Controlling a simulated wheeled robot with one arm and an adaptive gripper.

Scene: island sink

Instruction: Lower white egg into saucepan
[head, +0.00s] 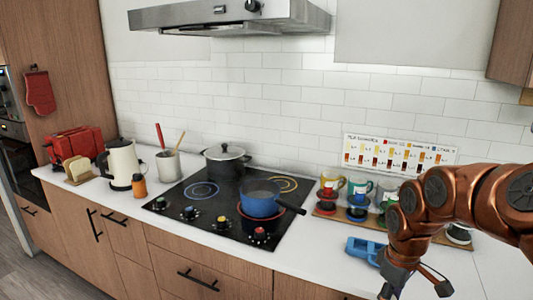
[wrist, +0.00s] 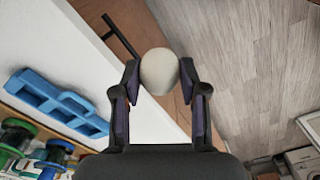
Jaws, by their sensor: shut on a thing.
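The white egg (wrist: 159,70) is held between the two fingers of my gripper (wrist: 160,82) in the wrist view. The gripper is shut on it, with the counter's front edge and the floor below. In the head view my gripper is at the bottom edge, right of the saucepan and in front of the counter; the egg cannot be made out there. The blue saucepan (head: 260,199) stands upright on the front right of the cooktop, its dark handle pointing right. Its top is open. The saucepan is not in the wrist view.
A blue holder (head: 364,250) lies on the counter near my gripper; it also shows in the wrist view (wrist: 55,102). Mugs and coloured drippers stand on a wooden board (head: 330,214) behind it. A lidded dark pot (head: 226,161) stands behind the saucepan. The range hood (head: 230,16) hangs above.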

